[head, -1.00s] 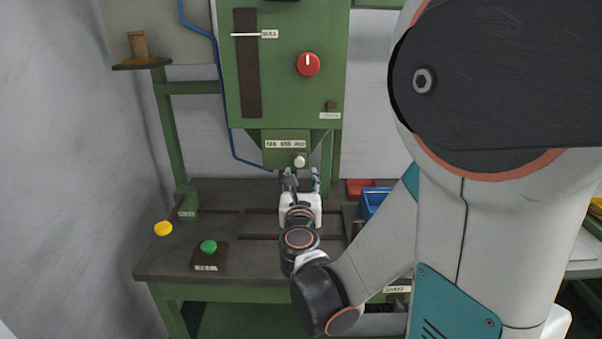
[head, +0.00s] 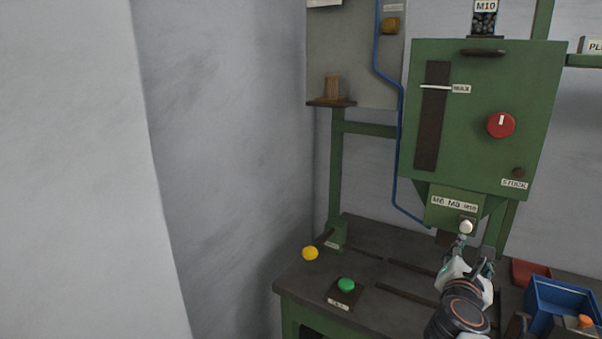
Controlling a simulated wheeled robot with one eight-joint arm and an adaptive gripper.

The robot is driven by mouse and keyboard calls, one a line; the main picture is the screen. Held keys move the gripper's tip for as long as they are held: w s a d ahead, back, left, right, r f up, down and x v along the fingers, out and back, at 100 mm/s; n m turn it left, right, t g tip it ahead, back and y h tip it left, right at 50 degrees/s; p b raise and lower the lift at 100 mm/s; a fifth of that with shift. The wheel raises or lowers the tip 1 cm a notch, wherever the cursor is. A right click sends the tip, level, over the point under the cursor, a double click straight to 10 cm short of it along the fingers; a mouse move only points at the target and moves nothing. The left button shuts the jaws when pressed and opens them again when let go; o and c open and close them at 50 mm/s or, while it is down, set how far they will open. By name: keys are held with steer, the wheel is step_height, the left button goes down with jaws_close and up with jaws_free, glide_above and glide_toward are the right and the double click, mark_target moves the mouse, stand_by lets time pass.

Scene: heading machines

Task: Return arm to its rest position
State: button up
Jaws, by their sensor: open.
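My gripper (head: 474,250) is at the lower right in the head view, its fingers pointing up and away over the dark bench. It is open, and nothing shows between its fingers. It is just below the white knob (head: 466,227) on the front of the green machine (head: 475,120); one finger overlaps the knob's lower edge in the picture. I cannot tell whether they touch. My wrist runs out of the bottom of the picture, and the rest of my arm is out of view.
The dark bench (head: 300,283) carries a green button (head: 346,285) and a yellow-knobbed lever (head: 310,253) on the left. A blue bin (head: 562,296) and a red tray (head: 529,271) stand right of my gripper. A red dial (head: 501,125) is on the machine. Grey wall fills the left.

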steer(key=s+a+f+m+g+y, duration=0.2)
steer(key=s+a+m+y, duration=0.3)
steer(key=s+a+m, duration=0.3)
steer(key=s+a+f+m+g+y, duration=0.3)
steer(key=s+a+m, duration=0.6)
steer(key=m, duration=0.6)
steer(key=shift+a+m+g+y, duration=0.3)
steer(key=shift+a+g+y, duration=0.25)
steer(key=shift+y, duration=0.45)
steer(key=shift+d, duration=0.1)
